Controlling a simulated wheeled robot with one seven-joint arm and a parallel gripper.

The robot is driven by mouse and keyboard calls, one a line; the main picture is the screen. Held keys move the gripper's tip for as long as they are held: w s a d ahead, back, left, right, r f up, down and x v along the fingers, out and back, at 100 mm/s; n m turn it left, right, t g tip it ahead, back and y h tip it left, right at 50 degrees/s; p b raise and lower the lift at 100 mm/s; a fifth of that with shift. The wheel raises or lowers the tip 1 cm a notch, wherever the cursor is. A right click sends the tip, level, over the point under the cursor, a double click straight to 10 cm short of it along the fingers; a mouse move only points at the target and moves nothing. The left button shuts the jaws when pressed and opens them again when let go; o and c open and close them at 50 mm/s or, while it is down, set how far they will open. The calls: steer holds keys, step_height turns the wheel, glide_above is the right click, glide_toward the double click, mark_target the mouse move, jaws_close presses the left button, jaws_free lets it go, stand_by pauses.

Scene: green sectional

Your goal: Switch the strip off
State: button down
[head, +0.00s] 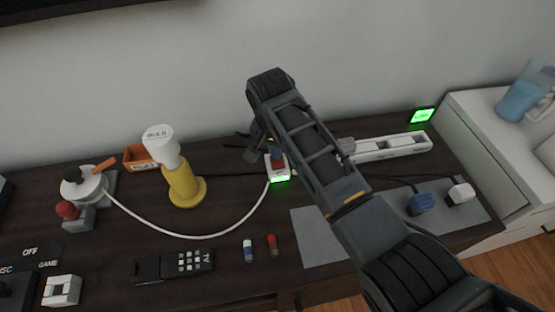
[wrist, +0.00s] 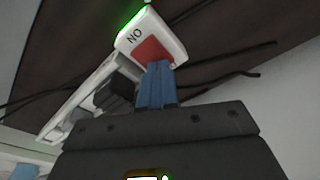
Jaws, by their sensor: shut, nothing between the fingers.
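The white power strip (head: 388,147) lies along the back of the dark desk, its middle hidden behind my arm. Its left end carries a red rocker switch (head: 278,161) and a lit green light (head: 280,178). In the wrist view the switch (wrist: 153,51) sits beside the letters "ON", seen upside down, and the green edge (wrist: 130,17) glows. My gripper (wrist: 156,66) is shut and empty, its blue fingertips overlapping the edge of the red switch. I cannot tell whether they press it. In the head view the fingertips are mostly hidden behind the wrist.
A green-lit sign (head: 423,115) stands behind the strip's right end. A yellow-and-white object (head: 182,185) stands left, with a white cable (head: 210,236) in front. A remote (head: 174,265) lies near the front edge.

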steer(key=shift+f, duration=0.1)
step_height(320, 180, up, 7)
steer(key=p, duration=0.6)
stand_by(0.4)
steer(key=shift+s, duration=0.15)
stand_by(0.3)
